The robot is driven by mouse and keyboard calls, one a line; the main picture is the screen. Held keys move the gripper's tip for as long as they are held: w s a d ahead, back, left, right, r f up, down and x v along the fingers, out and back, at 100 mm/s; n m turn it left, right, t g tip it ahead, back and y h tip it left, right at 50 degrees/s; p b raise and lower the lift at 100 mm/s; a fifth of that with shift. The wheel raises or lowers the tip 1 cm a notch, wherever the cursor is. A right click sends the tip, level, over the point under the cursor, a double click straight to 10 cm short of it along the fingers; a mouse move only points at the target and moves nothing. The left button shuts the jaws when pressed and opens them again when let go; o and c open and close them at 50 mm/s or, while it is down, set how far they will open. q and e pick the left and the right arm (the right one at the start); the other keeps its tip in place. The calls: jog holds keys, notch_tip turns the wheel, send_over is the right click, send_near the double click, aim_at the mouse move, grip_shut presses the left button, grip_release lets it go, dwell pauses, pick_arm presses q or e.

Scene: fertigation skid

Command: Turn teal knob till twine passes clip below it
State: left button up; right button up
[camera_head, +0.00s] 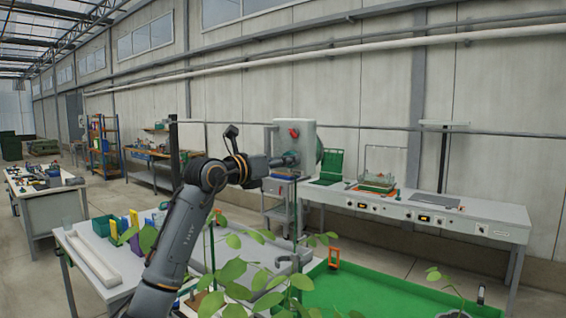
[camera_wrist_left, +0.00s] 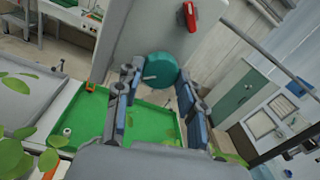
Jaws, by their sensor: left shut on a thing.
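The teal knob (camera_wrist_left: 160,68) is a round disc on the side of a grey box, with a small pale peg on its face. In the head view only a dark teal sliver of the knob (camera_head: 319,150) shows at the box's right edge. My left gripper (camera_wrist_left: 157,76) has its fingers on either side of the knob, shut on it. In the head view my left gripper (camera_head: 290,160) is in front of the grey box (camera_head: 306,134). I cannot make out the twine or the clip for certain. My right gripper is not in view.
A red switch (camera_head: 294,133) sits on the box front. A long thin line (camera_head: 450,132) runs across near box height. Below is a green tray (camera_head: 375,295) with an orange piece (camera_head: 333,258) at its edge. Leafy plants (camera_head: 255,275) stand in front. A grey bench (camera_head: 480,222) stands behind.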

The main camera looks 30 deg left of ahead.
pick_arm(q)
jog(key=shift+n+t+b, duration=0.3)
jog(key=shift+n+b, duration=0.55)
jog(key=shift+n, duration=3.85)
jog(key=o, duration=1.2)
jog(key=shift+f, duration=0.1)
jog(key=shift+c, duration=0.2)
